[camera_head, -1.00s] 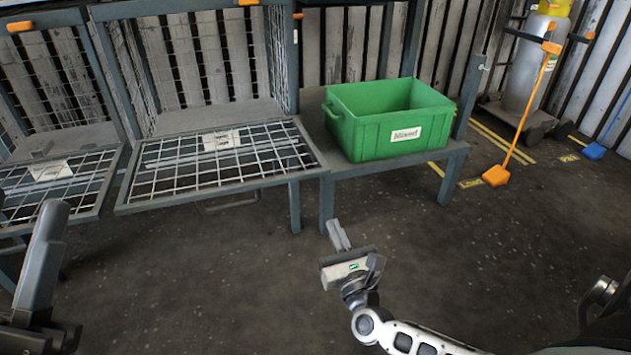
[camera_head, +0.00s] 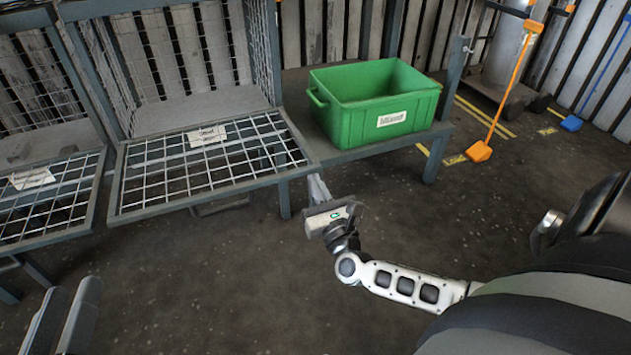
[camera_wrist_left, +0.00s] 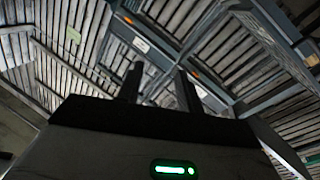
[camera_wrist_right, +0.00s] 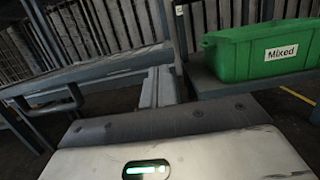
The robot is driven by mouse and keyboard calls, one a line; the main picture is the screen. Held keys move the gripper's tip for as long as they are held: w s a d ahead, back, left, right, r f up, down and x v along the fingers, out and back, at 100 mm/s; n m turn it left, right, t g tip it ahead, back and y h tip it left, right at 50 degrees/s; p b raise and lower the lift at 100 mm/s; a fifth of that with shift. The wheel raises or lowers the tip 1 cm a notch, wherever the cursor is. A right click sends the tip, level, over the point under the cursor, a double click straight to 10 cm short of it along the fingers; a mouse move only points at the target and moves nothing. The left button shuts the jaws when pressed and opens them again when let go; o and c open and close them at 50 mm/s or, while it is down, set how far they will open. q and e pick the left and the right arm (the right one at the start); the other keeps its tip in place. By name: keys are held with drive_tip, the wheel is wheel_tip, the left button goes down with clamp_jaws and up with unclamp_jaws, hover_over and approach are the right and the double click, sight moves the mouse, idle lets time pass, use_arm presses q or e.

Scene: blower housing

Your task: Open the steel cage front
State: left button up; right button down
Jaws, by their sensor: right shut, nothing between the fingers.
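The middle cage's steel mesh front (camera_head: 215,196) hangs folded down, lying nearly flat, with a paper label (camera_head: 207,135) on it. A handle (camera_head: 220,206) shows below its front bar, and also in the right wrist view (camera_wrist_right: 50,101). The cage front at left (camera_head: 45,240) is folded down too. My right gripper (camera_head: 317,186) is shut and empty, just beside the middle front's right corner; I cannot tell whether it touches. My left gripper (camera_head: 68,312) is low at the left, its fingers apart and empty in the left wrist view (camera_wrist_left: 160,85).
A green bin (camera_head: 372,105) labelled Mixed stands on a grey bench (camera_head: 400,148) right of the middle cage. An orange-handled tool (camera_head: 480,151) and a gas cylinder (camera_head: 500,55) stand at the back right. The floor in front is clear.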

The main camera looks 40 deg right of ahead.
sight(316, 166)
drive_tip(key=shift+r, duration=0.1)
